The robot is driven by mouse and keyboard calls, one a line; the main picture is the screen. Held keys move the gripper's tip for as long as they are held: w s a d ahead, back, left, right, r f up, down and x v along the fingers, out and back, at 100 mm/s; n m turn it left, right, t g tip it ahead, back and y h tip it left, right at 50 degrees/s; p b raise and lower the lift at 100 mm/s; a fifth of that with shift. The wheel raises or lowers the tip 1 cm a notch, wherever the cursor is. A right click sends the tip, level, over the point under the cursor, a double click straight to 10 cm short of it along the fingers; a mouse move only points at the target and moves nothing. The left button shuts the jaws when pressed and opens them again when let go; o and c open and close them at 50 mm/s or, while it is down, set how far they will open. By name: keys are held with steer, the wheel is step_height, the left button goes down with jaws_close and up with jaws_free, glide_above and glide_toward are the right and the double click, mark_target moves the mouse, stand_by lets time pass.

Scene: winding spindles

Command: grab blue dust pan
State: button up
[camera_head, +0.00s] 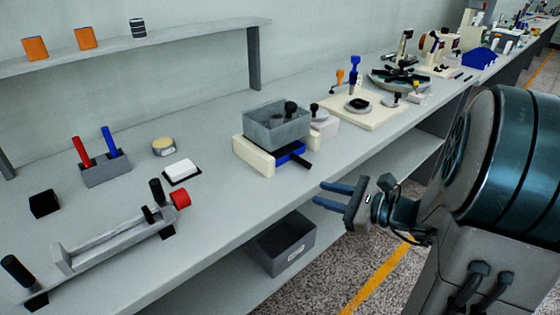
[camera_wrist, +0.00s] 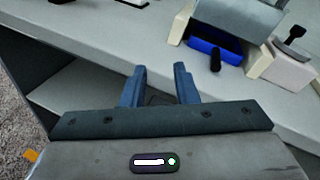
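The blue dust pan (camera_head: 290,152) lies on the bench under a raised grey box, between two cream blocks, with its short black handle pointing toward the bench's front edge. In the wrist view the blue dust pan (camera_wrist: 215,50) is up and right of my fingers, with its back part hidden under the box. My gripper (camera_head: 325,194) is open and empty, in front of the bench edge and to the right of the dust pan, apart from it. In the wrist view my gripper (camera_wrist: 160,78) shows its two blue fingers spread apart.
The grey box (camera_head: 277,124) rests above the dust pan on cream supports (camera_head: 252,156). A pinkish block with a black knob (camera_head: 322,126) stands close to its right. A grey bin (camera_head: 283,243) sits on the lower shelf. The bench front left of the dust pan (camera_head: 225,195) is clear.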

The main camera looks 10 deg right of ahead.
steer(key=w+d+f+m+t+h+b, duration=0.2)
steer(key=w+d+f+m+t, duration=0.15)
steer(key=d, duration=0.25)
steer(key=m+t, duration=0.1)
glide_toward(309, 164)
steer(key=x, duration=0.4)
steer(key=shift+w+f, duration=0.3)
steer(key=shift+w, duration=0.15)
steer(key=shift+x, duration=2.75)
steer(key=shift+s+a+f, duration=0.1)
steer(key=shift+s, duration=0.05)
jaws_close()
